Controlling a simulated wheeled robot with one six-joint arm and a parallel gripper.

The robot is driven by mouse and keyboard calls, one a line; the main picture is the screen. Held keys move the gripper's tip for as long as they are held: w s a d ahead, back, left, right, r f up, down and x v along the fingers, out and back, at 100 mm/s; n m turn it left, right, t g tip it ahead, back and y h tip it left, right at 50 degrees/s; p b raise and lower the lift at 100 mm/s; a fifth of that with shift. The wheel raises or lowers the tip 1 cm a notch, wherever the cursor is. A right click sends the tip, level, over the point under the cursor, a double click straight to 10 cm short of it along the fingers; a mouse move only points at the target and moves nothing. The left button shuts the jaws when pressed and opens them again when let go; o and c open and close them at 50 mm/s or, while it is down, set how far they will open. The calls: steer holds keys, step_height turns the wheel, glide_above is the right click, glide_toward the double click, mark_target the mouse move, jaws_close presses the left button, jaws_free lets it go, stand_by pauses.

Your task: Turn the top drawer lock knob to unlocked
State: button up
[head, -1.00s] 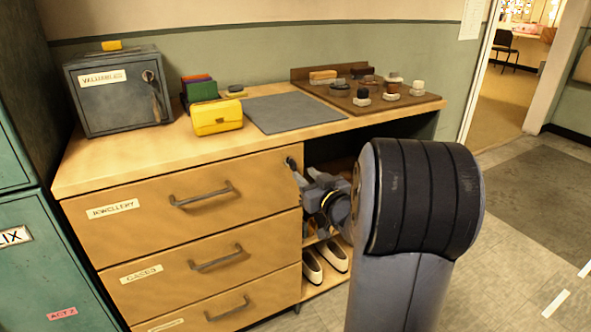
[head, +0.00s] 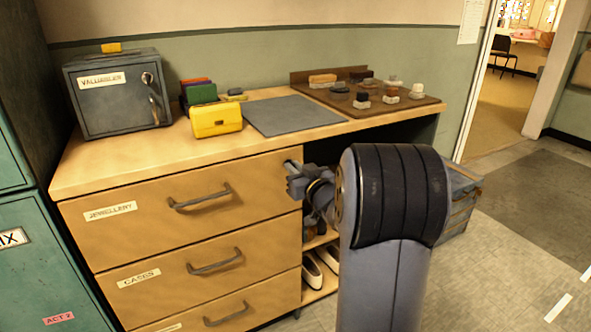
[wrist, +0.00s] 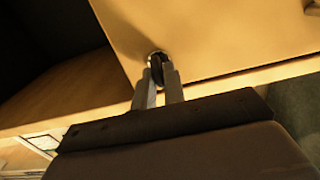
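The top drawer (head: 187,208), labelled JEWELLERY, is closed, with a bar handle (head: 200,196). Its lock knob (wrist: 157,66) is a small dark piece on a bright round base near the drawer front's corner in the wrist view. My gripper (wrist: 158,76) has its two narrow fingers close together, one on each side of the knob, and looks shut on it. In the head view my gripper (head: 291,170) is at the drawer's upper right corner and hides the knob. The knob's exact angle is hard to read.
The worktop carries a grey safe (head: 117,92), a yellow purse (head: 216,119), a grey mat (head: 291,116) and a brown tray (head: 428,101) with small items. White shoes (head: 312,270) stand on the shelf right of the drawers. A grey crate (head: 458,205) stands behind my arm.

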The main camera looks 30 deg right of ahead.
jaws_close()
steer(key=shift+r+m+p, duration=0.1)
steer(key=shift+m+p, duration=0.3)
steer(key=shift+p, duration=0.2)
steer(key=shift+d+f+m+p, duration=0.1)
steer(key=shift+m+p, duration=2)
steer(key=shift+m, duration=0.75)
steer(key=shift+d+f+m+p, duration=0.1)
steer(key=shift+f+m+p, duration=0.05)
steer(key=shift+m+p, duration=2.4)
steer(key=shift+d+f+m+p, duration=0.1)
steer(key=shift+m+p, duration=1.6)
steer(key=shift+m, duration=1.5)
